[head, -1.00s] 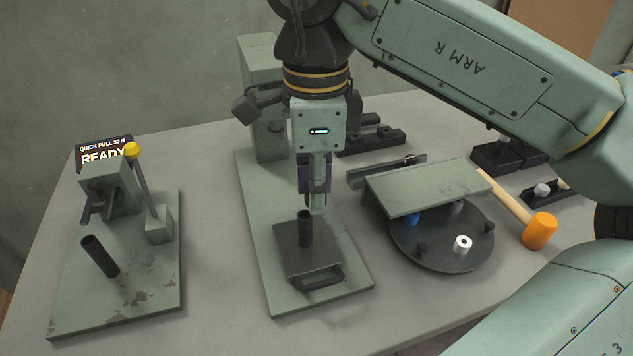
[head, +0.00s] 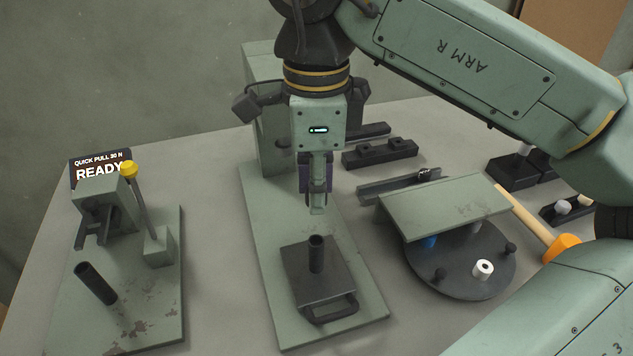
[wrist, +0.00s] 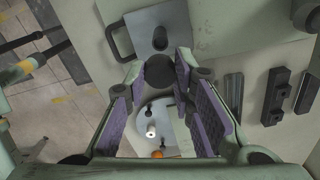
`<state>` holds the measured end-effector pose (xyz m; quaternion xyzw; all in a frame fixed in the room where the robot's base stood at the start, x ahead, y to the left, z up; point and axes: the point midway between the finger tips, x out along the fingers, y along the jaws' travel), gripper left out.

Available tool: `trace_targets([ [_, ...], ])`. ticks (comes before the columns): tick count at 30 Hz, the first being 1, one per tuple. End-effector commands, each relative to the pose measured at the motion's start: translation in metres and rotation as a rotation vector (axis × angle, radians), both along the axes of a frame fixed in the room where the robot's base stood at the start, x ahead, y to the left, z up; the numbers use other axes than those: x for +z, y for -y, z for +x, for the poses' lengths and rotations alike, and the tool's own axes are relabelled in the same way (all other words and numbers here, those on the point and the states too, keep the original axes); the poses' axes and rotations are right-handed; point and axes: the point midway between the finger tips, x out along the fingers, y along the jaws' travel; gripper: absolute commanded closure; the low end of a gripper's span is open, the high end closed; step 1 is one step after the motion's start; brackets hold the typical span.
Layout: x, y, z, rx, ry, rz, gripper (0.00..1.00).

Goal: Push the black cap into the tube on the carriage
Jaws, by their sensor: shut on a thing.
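The black tube (head: 316,255) stands upright on the dark carriage (head: 335,288), a plate with a front handle. My gripper (head: 318,205) is above and behind the tube, apart from it. In the wrist view its purple-padded fingers (wrist: 160,85) close around a dark round piece, which looks like the black cap (wrist: 158,72); its outline is partly hidden by the fingers. The tube also shows in the wrist view (wrist: 160,38), beyond the fingertips. In the head view the held piece cannot be made out.
A pull-test stand (head: 165,310) with another dark tube (head: 95,284) is at left, its sign (head: 98,167) reading READY. A dark turntable (head: 455,280) with a white piece (head: 482,268), under a green cover (head: 445,205), is at right. An orange mallet (head: 562,247) lies beyond it.

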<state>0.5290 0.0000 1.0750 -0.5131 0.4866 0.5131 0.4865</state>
Motion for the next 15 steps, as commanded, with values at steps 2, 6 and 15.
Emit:
trace_targets([
  [2,-0.006,0.0,0.0,0.0,0.0,0.0,1.0],
  [6,-0.017,0.0,0.0,0.0,-0.001,0.0,1.0],
  [15,-0.046,0.0,0.0,0.0,-0.001,0.001,1.0],
])
